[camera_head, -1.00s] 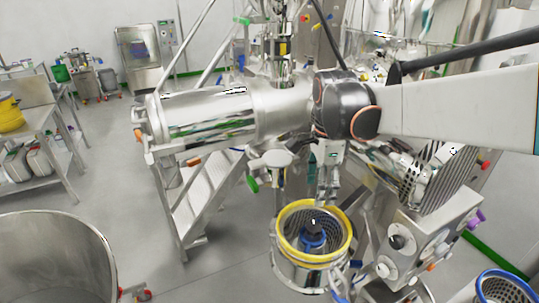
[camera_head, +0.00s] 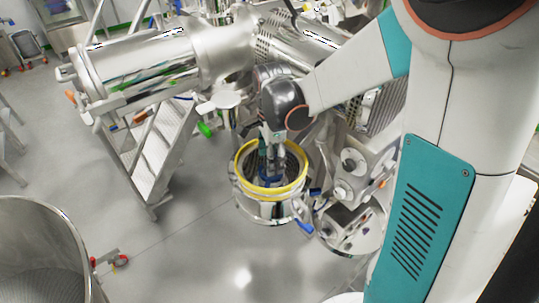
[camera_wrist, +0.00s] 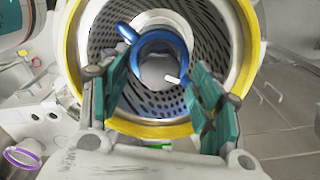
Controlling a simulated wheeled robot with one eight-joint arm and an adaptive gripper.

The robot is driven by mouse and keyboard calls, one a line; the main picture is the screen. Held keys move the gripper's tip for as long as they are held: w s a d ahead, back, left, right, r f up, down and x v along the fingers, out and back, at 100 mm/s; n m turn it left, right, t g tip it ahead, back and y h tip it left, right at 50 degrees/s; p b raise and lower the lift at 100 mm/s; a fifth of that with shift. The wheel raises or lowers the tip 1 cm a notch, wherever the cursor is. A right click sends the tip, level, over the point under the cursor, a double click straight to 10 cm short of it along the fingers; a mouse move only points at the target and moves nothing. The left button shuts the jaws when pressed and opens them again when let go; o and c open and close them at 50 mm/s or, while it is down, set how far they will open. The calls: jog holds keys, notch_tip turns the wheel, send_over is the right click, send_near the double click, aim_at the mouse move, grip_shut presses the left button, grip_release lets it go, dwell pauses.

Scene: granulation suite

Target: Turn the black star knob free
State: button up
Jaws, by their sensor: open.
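A round steel basket (camera_head: 265,207) with a yellow rim (camera_head: 243,180) stands below my gripper (camera_head: 271,152). A blue ring (camera_head: 268,181) sits inside it, partly hidden. My gripper reaches down into the basket's mouth and hides the middle, so I cannot make out the black star knob in the head view. In the wrist view, my gripper (camera_wrist: 157,80) is open, its teal-padded fingers apart on either side of the blue ring (camera_wrist: 180,50). The perforated wall (camera_wrist: 205,38) and yellow rim (camera_wrist: 138,130) surround them. No clear black knob shows between the fingers; a pale grey round shape fills the ring.
A horizontal steel cylinder (camera_head: 140,68) lies behind, left of my arm. A control box with knobs (camera_head: 357,165) stands close right of the basket. Steel steps (camera_head: 152,160) are behind left. A large open drum (camera_head: 45,235) is front left.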

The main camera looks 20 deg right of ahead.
jog(key=shift+f, duration=0.2)
jog(key=c, duration=1.1)
jog(key=shift+o, duration=0.2)
